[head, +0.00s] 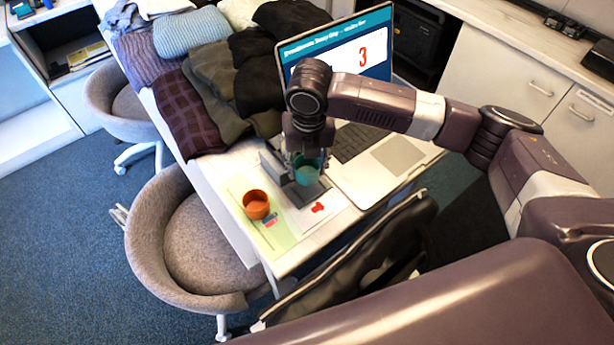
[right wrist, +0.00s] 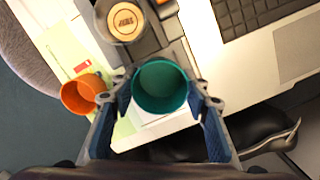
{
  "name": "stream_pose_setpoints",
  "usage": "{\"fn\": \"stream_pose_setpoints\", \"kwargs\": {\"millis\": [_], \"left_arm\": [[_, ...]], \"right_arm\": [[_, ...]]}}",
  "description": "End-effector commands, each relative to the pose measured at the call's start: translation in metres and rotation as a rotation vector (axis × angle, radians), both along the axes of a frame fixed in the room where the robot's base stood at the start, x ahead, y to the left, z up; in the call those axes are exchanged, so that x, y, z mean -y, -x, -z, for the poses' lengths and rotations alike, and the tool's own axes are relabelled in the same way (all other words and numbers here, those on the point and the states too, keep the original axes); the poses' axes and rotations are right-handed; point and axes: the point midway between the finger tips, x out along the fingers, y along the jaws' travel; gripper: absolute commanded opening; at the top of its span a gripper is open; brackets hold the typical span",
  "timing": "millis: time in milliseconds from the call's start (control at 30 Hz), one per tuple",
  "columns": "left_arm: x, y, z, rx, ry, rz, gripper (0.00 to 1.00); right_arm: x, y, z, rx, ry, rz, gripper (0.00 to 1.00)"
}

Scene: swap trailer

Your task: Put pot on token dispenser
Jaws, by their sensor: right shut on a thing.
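My right gripper (head: 305,163) is shut on a teal pot (head: 306,175), held upright near the table's front end. In the right wrist view the teal pot (right wrist: 160,88) sits between the two blue fingers. A grey device (head: 272,166), which looks like the token dispenser, stands just left of the gripper, partly hidden by it. In the wrist view a round tan disc with dark lettering (right wrist: 125,20) shows at the top beside grey parts. A dark flat slab (head: 303,194) lies below the pot; I cannot tell whether they touch. My left gripper is not in view.
An orange pot (head: 256,204) stands on a pale green sheet (head: 285,238) left of the teal pot. An open laptop (head: 398,157), its screen showing a red 3, is close on the right. Folded clothes (head: 205,85) cover the back of the table. Grey chairs (head: 200,250) stand at left.

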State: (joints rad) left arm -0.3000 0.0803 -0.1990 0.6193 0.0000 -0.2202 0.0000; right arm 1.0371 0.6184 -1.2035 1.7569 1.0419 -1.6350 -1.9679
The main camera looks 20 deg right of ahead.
Motion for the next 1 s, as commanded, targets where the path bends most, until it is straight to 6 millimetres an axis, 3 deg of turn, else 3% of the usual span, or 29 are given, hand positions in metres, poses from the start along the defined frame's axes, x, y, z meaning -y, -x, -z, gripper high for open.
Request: {"fn": "stream_pose_setpoints", "kwargs": {"millis": [400, 767, 800, 1000], "left_arm": [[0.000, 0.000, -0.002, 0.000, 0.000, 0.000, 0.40], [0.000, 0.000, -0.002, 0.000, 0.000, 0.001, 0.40], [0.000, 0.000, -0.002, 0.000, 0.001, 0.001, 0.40], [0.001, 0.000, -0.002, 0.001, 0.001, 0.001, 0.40]], "right_arm": [[0.000, 0.001, 0.045, -0.001, 0.001, -0.001, 0.19], [0.000, 0.001, 0.049, 0.000, 0.000, -0.001, 0.19], [0.000, 0.000, 0.049, 0.000, -0.001, -0.001, 0.47], [0.000, 0.000, 0.048, 0.000, 0.000, -0.001, 0.50]]}}
